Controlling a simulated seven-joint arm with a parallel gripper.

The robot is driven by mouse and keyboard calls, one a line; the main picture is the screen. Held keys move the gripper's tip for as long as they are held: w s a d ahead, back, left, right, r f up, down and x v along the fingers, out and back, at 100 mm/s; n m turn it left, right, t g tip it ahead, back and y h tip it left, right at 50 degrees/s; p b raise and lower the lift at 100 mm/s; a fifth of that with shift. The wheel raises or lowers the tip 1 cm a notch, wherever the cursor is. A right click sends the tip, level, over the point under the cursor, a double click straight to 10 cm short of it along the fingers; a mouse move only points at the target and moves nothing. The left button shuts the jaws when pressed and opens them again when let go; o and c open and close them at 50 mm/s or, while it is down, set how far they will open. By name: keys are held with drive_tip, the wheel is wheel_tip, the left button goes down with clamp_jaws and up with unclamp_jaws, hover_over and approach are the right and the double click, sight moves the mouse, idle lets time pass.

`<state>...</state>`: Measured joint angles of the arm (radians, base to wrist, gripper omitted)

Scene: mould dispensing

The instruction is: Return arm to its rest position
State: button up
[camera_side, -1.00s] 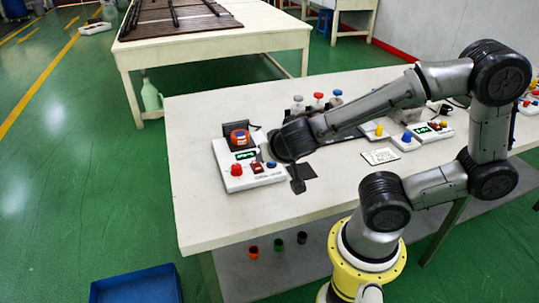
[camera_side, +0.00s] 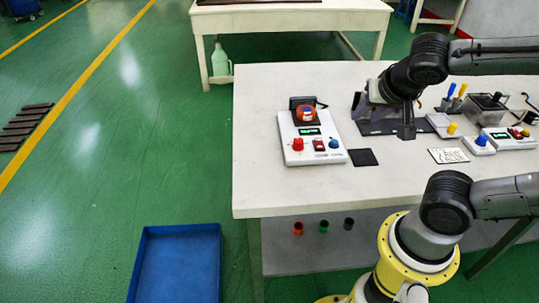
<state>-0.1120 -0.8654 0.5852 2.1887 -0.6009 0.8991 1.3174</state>
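My gripper (camera_side: 383,118) hangs over the white table (camera_side: 290,190), right of a white scale. Its two dark fingers are spread apart, with nothing visible between them. The upper arm link runs off to the right edge. A black mat (camera_side: 372,129) lies below the gripper. The scale (camera_side: 313,151) carries a red-orange round item (camera_side: 306,114) on its dark pan, and its green display is lit. The gripper is clear of the scale. The area directly behind the gripper is hidden.
A small black square (camera_side: 363,157) and a white printed card (camera_side: 448,155) lie on the table. At right are a second device (camera_side: 508,138), a metal box (camera_side: 487,106) and blue and yellow handled tools. A blue tray (camera_side: 180,262) is on the floor. The table's left front is clear.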

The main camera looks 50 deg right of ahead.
drive_tip(key=s+a+r+n+y, duration=0.1)
drive_tip(key=s+a+n+y, duration=0.3)
drive_tip(key=a+n, duration=0.3)
drive_tip(key=n, duration=0.3)
drive_tip(key=shift+s+a+r+y, duration=0.25)
drive_tip(key=shift+s+y, duration=0.1)
drive_tip(key=shift+y, duration=0.05)
